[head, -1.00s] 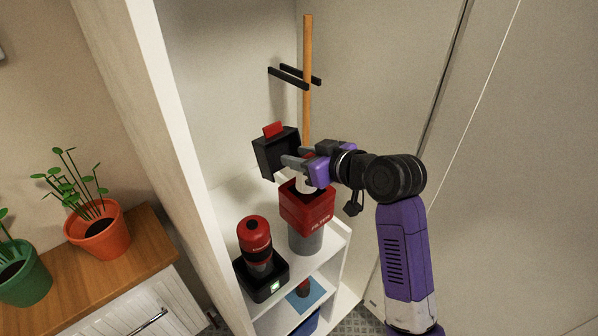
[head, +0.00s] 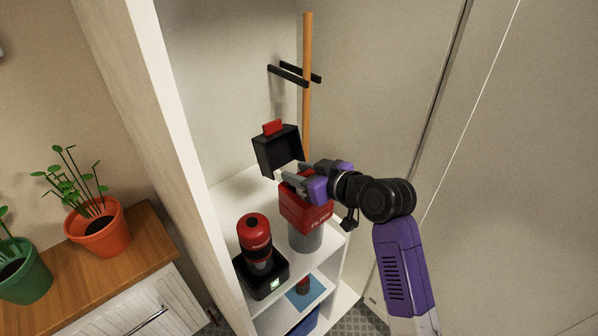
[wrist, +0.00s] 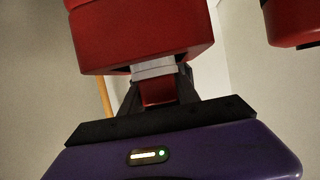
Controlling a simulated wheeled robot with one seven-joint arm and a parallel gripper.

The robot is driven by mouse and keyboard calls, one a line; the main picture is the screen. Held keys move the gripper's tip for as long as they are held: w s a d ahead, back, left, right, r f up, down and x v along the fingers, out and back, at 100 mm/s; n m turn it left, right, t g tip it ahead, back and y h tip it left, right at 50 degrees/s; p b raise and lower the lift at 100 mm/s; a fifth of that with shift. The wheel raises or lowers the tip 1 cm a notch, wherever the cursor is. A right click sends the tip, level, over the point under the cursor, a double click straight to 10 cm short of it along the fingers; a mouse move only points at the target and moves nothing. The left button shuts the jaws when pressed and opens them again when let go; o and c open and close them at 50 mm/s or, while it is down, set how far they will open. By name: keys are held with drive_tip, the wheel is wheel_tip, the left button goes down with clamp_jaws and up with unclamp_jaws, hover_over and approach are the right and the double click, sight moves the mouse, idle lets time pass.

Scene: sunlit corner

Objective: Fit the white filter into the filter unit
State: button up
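The filter unit (head: 300,211) is a red box with lettering on a grey cylinder, standing on the white shelf. Its black lid (head: 273,153) with a red tab stands open behind. My gripper (head: 287,174) is at the box's open top, beside the lid. In the wrist view, my gripper's dark fingers (wrist: 157,88) flank the pale, whitish filter (wrist: 153,67) and seem shut on it. The red box (wrist: 145,40) is right against the filter there and partly hides it. My gripper covers most of the opening in the head view, so the filter's seating is hidden.
A red-and-black device (head: 256,240) stands in a black dock (head: 262,273) with a green light, left of the unit. A wooden pole (head: 307,90) hangs on black hooks behind. The cabinet's left wall (head: 165,140) is close. Potted plants (head: 98,230) stand outside it.

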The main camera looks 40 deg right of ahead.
drive_tip(key=o, duration=0.3)
drive_tip(key=shift+r, duration=0.1)
drive_tip(key=shift+r+p, duration=0.3)
drive_tip(key=shift+r, duration=0.05)
drive_tip(key=b+v, duration=0.2)
drive_tip(key=v, duration=1)
drive_tip(key=shift+f, duration=0.1)
